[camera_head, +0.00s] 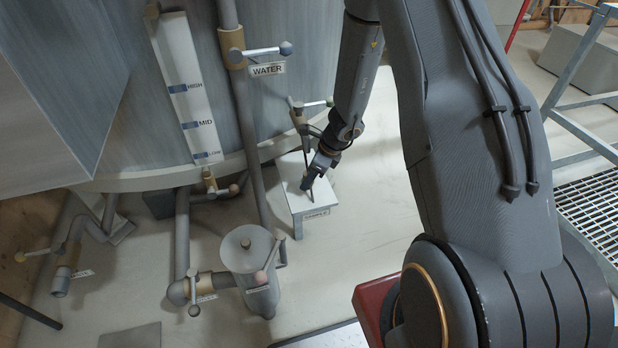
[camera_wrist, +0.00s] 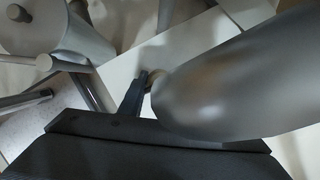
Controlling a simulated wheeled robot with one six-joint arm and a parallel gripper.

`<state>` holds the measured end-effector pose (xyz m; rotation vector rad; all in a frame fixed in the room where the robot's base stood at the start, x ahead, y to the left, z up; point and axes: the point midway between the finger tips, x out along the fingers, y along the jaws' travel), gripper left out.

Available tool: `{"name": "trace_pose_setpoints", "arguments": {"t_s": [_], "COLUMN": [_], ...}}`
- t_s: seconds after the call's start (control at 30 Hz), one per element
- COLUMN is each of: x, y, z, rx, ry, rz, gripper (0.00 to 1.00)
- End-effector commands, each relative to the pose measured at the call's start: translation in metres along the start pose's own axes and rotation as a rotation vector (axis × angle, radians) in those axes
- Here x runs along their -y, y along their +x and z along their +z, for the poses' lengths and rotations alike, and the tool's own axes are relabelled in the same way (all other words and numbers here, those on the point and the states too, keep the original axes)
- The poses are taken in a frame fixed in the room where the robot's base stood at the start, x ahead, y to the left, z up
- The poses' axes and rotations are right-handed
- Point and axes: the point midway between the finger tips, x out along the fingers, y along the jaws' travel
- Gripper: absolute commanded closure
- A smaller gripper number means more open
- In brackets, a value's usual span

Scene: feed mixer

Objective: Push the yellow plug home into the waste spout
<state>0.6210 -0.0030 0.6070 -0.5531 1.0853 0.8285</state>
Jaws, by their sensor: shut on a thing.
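My gripper (camera_head: 309,187) is low over the small white stand marked SAMPLE, in the head view. In the wrist view one dark finger (camera_wrist: 134,96) lies against a large, smooth grey rounded thing (camera_wrist: 235,85), which hides the other finger. I cannot make out a yellow plug in either view. A downturned spout (camera_head: 60,287) at far left in the head view has a small label too blurred to read surely; it may be the waste spout. It is well away from my gripper.
The white stand (camera_head: 317,197) is beneath my gripper, with a tap (camera_head: 299,113) just above. A lidded grey canister (camera_head: 249,250) and pipework stand between stand and spout. The tank wall (camera_head: 130,120) rises behind. Steps with a grating (camera_head: 595,205) are at right.

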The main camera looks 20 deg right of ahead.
Motion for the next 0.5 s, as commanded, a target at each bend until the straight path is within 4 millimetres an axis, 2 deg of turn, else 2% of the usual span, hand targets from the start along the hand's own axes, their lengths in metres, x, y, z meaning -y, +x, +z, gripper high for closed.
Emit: {"name": "trace_pose_setpoints", "arguments": {"t_s": [0.03,0.13,0.5], "x": [0.0002,0.0001,0.0004], "y": [0.001,0.0003,-0.0024], "z": [-0.0004,-0.0002,0.0001], "rx": [0.0,0.0,0.0], "ry": [0.0,0.0,0.0], "rz": [0.0,0.0,-0.001], "gripper": [0.66,0.51,0.51]}}
